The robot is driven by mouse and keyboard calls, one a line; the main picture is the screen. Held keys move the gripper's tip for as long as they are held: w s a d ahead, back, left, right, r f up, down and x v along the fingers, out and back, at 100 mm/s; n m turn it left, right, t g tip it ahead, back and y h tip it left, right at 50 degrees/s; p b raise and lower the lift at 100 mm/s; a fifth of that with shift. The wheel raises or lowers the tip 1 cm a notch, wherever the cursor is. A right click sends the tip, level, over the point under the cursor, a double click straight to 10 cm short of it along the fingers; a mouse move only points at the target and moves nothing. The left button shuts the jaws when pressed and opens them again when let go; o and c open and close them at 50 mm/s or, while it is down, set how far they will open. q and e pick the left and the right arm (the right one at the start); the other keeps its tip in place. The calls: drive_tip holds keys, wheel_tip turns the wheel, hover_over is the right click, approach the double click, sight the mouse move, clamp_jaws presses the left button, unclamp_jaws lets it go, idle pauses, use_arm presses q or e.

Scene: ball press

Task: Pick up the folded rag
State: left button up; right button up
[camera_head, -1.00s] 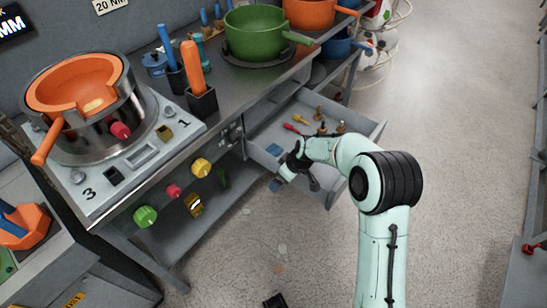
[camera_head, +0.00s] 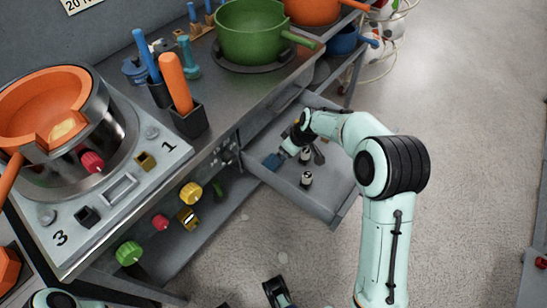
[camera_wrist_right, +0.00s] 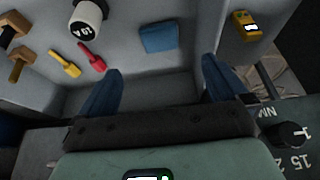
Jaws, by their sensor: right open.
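The folded rag (camera_wrist_right: 158,38) is a small blue square lying on the floor of the open grey drawer (camera_wrist_right: 150,85). In the right wrist view it lies ahead of my right gripper (camera_wrist_right: 162,88), whose two blue fingers are spread apart with nothing between them. In the head view my right gripper (camera_head: 288,153) points down into the drawer, close to a blue patch (camera_head: 272,162) that appears to be the rag.
The bench above carries a green pot (camera_head: 250,30) and an orange pot in a steel cylinder.

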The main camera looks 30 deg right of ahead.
drive_tip(key=b, duration=0.1)
approach(267, 163)
drive_tip(key=f, duration=0.1)
drive_tip(key=d+f, duration=0.1)
drive_tip(key=shift+s+d+f, duration=0.15)
drive_tip(key=shift+d+f, duration=0.2)
drive_tip(key=shift+w+b+x, duration=0.2)
drive_tip(key=shift+b+x, duration=0.1)
drive_tip(key=shift+x, duration=1.15)
drive_tip(key=shift+w+b+x, duration=0.2)
drive_tip(key=shift+b+x, duration=0.05)
drive_tip(key=shift+x, duration=1.25)
use_arm(q)
drive_tip(key=shift+t+y, duration=0.3)
drive_tip(key=shift+t, duration=0.2)
drive_tip(key=w+f, duration=0.1)
drive_tip(key=w+a, duration=0.1)
drive_tip(key=w+f, duration=0.1)
drive_tip(key=shift+a+f, duration=0.25)
drive_tip(key=shift+f, duration=0.1)
use_arm(e)
drive_tip(key=shift+r, duration=0.15)
drive_tip(key=c, duration=1.1)
